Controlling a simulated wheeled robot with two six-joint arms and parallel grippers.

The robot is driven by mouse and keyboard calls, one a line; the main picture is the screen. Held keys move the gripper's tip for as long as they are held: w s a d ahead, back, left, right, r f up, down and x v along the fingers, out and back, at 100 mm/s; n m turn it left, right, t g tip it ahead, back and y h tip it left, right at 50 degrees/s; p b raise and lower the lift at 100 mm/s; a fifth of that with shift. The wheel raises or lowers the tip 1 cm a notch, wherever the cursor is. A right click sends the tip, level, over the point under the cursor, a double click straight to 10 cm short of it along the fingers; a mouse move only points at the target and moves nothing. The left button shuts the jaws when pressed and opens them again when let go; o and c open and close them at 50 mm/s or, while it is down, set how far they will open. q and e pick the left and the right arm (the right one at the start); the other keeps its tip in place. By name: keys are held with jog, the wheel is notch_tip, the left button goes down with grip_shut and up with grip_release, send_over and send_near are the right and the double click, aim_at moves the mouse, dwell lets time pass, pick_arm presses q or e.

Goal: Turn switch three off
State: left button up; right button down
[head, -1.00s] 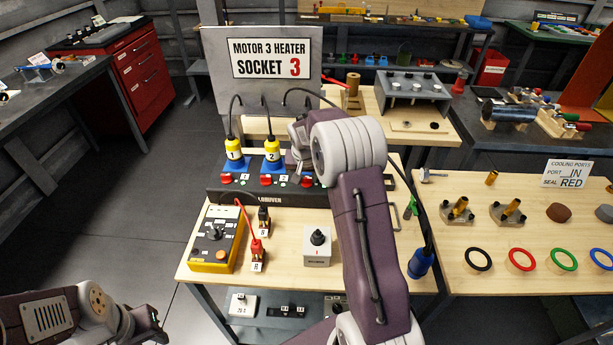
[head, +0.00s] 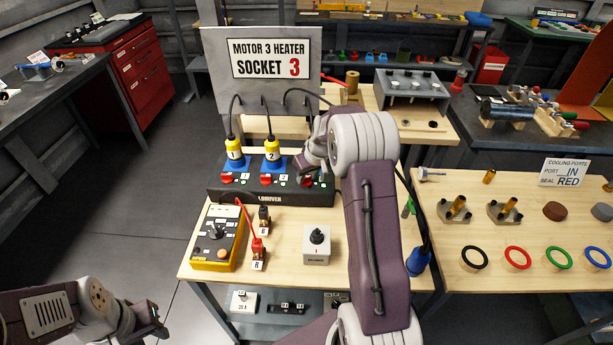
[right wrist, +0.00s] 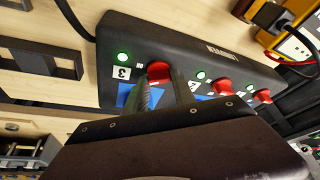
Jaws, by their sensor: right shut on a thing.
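The black socket box (head: 270,197) stands on the wooden bench with a row of red switches. In the right wrist view the red knob of switch three (right wrist: 158,71) sits beside the label "3", and the green lamp (right wrist: 123,57) next to it is lit. My right gripper (right wrist: 165,88) is shut on this knob, one finger on each side. In the head view my right gripper (head: 308,172) is at the right end of the box, and my arm partly hides that end. My left gripper (head: 155,325) is low at the left, away from the bench; its jaw opening is unclear.
Yellow-and-blue plugs 1 (head: 234,153) and 2 (head: 271,157) stand in the box with cables rising. A loose blue plug (head: 418,262) hangs at the bench's right edge. A yellow meter (head: 215,238) and a grey switch block (head: 317,243) stand in front of the box.

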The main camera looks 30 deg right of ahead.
jog(key=n+y+b, duration=0.1)
jog(key=n, duration=0.1)
jog(key=shift+d+f+n+b, duration=0.1)
jog(key=shift+n+b, duration=0.2)
jog(key=shift+n, duration=0.1)
jog(key=n+y, duration=0.1)
jog(key=n, duration=0.1)
jog(key=shift+n, duration=0.4)
jog(key=shift+w+d+r+n+g+y+p, duration=0.15)
jog(key=shift+n+g+y, duration=0.1)
jog(key=shift+n, duration=0.35)
jog(key=shift+s+a+r+n+g+y+p, duration=0.15)
jog(key=shift+n+g+y, duration=0.1)
jog(key=shift+n, duration=0.35)
jog(key=shift+w+d+n+g+y+p, duration=0.15)
jog(key=shift+n+g+y+p, duration=0.25)
jog(key=shift+n+p, duration=0.85)
jog(key=shift+f+n, duration=0.1)
jog(key=shift+n, duration=0.45)
jog(key=c, duration=1)
grip_release()
jog(key=shift+c, duration=0.2)
